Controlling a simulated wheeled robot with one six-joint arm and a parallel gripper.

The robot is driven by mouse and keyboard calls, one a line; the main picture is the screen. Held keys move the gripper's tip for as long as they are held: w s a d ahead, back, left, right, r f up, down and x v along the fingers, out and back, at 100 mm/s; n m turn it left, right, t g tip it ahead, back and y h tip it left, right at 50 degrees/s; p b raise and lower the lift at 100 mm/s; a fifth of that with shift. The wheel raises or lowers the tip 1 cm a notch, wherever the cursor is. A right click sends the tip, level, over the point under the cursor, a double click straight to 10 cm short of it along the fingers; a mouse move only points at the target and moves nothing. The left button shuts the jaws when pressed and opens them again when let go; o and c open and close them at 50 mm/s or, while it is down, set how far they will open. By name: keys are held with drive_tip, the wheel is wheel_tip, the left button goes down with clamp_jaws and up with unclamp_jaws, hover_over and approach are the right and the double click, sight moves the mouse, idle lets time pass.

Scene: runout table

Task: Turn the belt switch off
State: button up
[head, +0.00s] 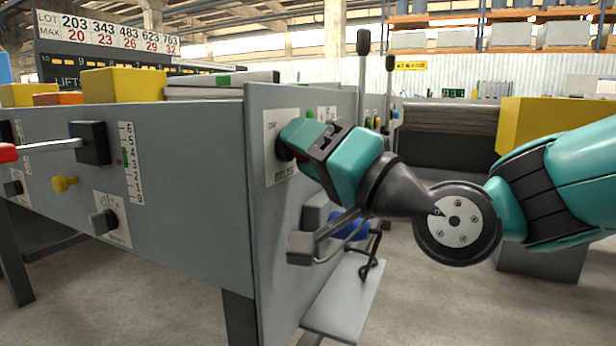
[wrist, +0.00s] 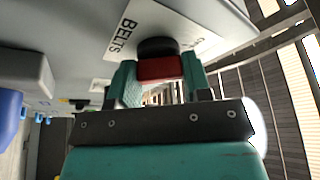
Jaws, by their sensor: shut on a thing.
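The belt switch has a round black base (wrist: 157,46) and a red handle (wrist: 160,69), on a white plate (wrist: 190,22) lettered "BELTS" in the wrist view. My gripper (wrist: 157,80) has one teal finger on each side of the red handle and is shut on it. In the head view my gripper (head: 302,138) reaches the "BELTS" plate (head: 282,176) on the end panel from the right. There the fingers hide most of the switch; only a dark bit of its base shows. Which way the handle points is hard to tell.
The grey front panel (head: 190,200) at left carries a red-tipped lever (head: 8,152), a yellow knob (head: 64,183) and a black knob (head: 103,222). Below my gripper are a grey box (head: 314,214), a blue part (head: 352,226) and a low shelf (head: 345,300). Tall black-topped levers (head: 363,42) stand behind.

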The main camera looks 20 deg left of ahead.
drive_tip(key=shift+n, duration=0.3)
drive_tip(key=o, duration=0.9)
drive_tip(key=b+v, duration=0.4)
drive_tip(key=v, duration=1.3)
drive_tip(key=shift+d+f+b, duration=0.15)
drive_tip(key=shift+f+b, duration=0.1)
drive_tip(key=shift+b, duration=0.15)
